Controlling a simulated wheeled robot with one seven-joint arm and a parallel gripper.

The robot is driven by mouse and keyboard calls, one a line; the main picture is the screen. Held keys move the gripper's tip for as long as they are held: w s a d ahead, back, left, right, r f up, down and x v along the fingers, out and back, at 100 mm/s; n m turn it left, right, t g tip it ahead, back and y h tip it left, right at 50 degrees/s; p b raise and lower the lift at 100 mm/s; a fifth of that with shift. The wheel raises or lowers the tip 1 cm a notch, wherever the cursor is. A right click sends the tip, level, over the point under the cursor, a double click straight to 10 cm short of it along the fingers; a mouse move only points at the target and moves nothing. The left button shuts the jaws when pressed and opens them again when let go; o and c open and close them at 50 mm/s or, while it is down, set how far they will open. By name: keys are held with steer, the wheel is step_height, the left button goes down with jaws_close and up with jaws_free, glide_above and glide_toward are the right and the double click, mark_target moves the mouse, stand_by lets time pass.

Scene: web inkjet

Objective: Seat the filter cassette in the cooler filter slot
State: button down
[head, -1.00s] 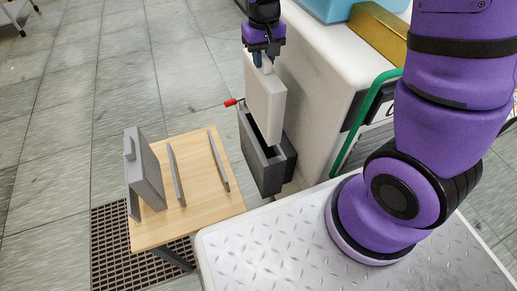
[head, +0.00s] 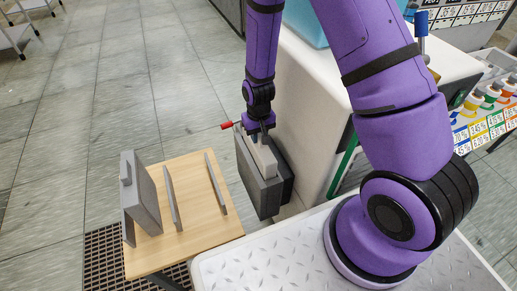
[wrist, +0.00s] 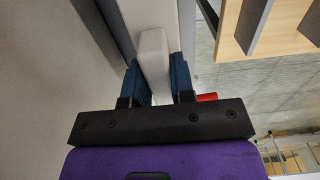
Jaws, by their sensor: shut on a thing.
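The light grey filter cassette (head: 264,157) is down inside the dark grey cooler filter slot (head: 262,192) on the side of the white cabinet. Only its upper part shows above the slot's rim; I cannot tell whether it touches the bottom. My gripper (head: 259,136) is right above the slot and shut on the cassette's top handle. In the wrist view the blue fingers of my gripper (wrist: 158,82) sit on both sides of the pale handle (wrist: 153,55). A red lever (head: 227,125) sticks out to the left at the slot's top; it also shows in the wrist view (wrist: 207,97).
A wooden table (head: 190,225) stands left of the slot, with a darker grey cassette (head: 146,200) standing upright and thin grey dividers (head: 215,182). The white cabinet (head: 312,105) is close on the right. Open tiled floor lies behind the table.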

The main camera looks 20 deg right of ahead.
steer(key=shift+f, duration=3.7)
steer(key=c, duration=1)
jaws_free()
steer(key=shift+o, duration=0.2)
